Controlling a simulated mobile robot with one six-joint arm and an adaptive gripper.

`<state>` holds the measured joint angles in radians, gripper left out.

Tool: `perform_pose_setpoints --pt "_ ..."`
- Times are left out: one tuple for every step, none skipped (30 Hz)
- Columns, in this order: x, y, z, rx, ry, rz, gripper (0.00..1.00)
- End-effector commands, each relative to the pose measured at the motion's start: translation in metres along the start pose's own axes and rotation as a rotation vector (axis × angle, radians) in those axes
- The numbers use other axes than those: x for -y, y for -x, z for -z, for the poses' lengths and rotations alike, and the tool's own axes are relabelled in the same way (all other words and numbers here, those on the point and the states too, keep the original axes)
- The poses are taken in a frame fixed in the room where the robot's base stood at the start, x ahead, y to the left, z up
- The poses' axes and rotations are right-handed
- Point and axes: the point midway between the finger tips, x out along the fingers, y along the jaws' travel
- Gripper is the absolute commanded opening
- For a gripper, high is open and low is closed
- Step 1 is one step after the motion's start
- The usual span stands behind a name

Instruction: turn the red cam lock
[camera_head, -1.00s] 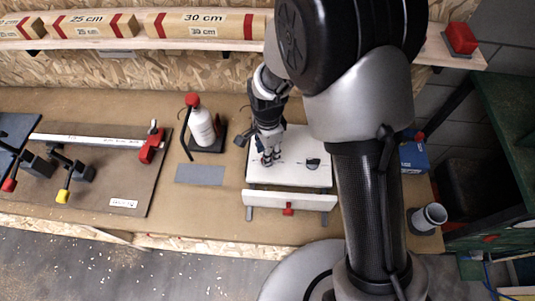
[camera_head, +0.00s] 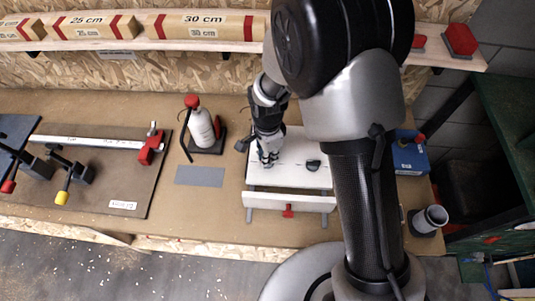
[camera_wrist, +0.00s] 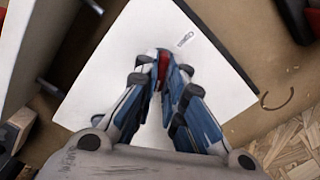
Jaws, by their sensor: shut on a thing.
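A white board (camera_head: 297,145) lies on the brown bench, and my gripper (camera_head: 268,161) points down onto its left part. In the wrist view my gripper (camera_wrist: 163,66) is shut on the red cam lock (camera_wrist: 164,58). Only a narrow red part of the lock shows between the blue-padded fingertips; the rest is hidden by them. In the head view the gripper hides the lock. A small printed mark sits on the board beside the fingertips in the wrist view.
A black knob (camera_head: 313,165) sits on the board, right of my gripper. A white bar with a red piece (camera_head: 288,210) runs along the board's front. A white bottle (camera_head: 201,128) and a grey plate (camera_head: 200,176) are to the left, a blue box (camera_head: 410,156) to the right.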

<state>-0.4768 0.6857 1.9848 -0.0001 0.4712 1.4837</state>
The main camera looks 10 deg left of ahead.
Motion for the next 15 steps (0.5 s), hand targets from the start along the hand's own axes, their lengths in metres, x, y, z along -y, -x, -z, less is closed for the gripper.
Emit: perform_pose_setpoints --pt "0.0001 0.0001 0.0 0.0 0.0 0.0 0.0" --pt "0.0001 0.0001 0.0 0.0 0.0 0.0 0.0" --pt "0.0001 0.0001 0.0 0.0 0.0 0.0 0.0" --pt "0.0001 0.0002 0.0 0.0 0.0 0.0 0.0" --pt "0.0001 0.0002 0.0 0.0 0.0 0.0 0.0" --pt "0.0001 0.0002 0.0 0.0 0.0 0.0 0.0" --pt "0.0001 0.0001 0.0 0.0 0.001 0.0 0.0" --pt "0.0001 0.0002 0.0 0.0 0.003 0.0 0.0" --pt "0.0001 0.0002 0.0 0.0 0.006 0.0 0.0" --pt "0.0001 0.0002 0.0 0.0 0.01 0.0 0.0" --pt "0.0001 0.0001 0.0 0.0 0.015 0.0 0.0" --pt "0.0001 0.0002 0.0 0.0 0.024 0.0 0.0" --pt "0.0001 0.0002 0.0 0.0 0.032 0.0 0.0" --pt "0.0001 0.0001 0.0 0.0 0.042 0.0 0.0" --pt "0.0001 0.0001 0.0 0.0 0.059 0.0 0.0"
